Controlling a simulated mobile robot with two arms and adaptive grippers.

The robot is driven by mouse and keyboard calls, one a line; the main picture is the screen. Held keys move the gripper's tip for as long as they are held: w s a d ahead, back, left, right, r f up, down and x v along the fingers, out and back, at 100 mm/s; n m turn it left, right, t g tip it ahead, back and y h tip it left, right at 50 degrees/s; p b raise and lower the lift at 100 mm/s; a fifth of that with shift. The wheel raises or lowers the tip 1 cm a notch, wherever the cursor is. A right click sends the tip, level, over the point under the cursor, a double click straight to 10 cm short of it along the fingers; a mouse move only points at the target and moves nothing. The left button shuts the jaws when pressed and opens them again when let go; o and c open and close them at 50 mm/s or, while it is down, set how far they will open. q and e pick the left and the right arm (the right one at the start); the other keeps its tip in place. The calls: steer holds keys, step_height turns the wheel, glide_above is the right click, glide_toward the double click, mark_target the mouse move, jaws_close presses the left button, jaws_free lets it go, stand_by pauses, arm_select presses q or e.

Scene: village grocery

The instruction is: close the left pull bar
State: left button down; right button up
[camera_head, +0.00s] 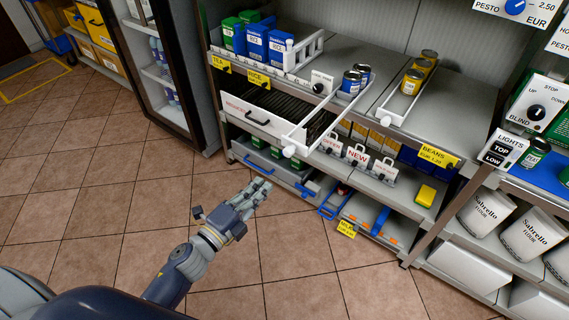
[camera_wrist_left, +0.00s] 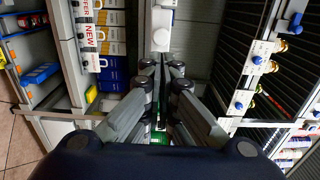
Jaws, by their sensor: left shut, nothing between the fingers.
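The left pull bar (camera_head: 313,122) is a white frame sticking out past the front edge of the shelf, with a round white knob (camera_head: 289,151) at its front end. Blue-labelled cans (camera_head: 351,83) stand at its back. In the left wrist view a white bar end with a knob (camera_wrist_left: 161,38) shows just beyond the fingertips; it looks like this bar. My left gripper (camera_head: 262,187) is shut and empty, in front of and below the knob, apart from it. It also shows in the left wrist view (camera_wrist_left: 163,62). My right gripper is not in view.
A second white pull bar (camera_head: 401,103) with yellow cans is to the right, its knob near the shelf edge. Below are a white-fronted drawer (camera_head: 252,117), small cards and blue-handled trays (camera_head: 337,203). A fridge stands left. The tiled floor in front is clear.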

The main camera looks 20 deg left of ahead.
arm_select(q)
steer(key=p+x, duration=0.1)
steer(key=x, duration=0.8)
steer(key=shift+w, duration=0.15)
steer(key=shift+w+d+f, duration=0.1)
steer(key=shift+w+d, duration=0.15)
steer(key=shift+w, duration=0.35)
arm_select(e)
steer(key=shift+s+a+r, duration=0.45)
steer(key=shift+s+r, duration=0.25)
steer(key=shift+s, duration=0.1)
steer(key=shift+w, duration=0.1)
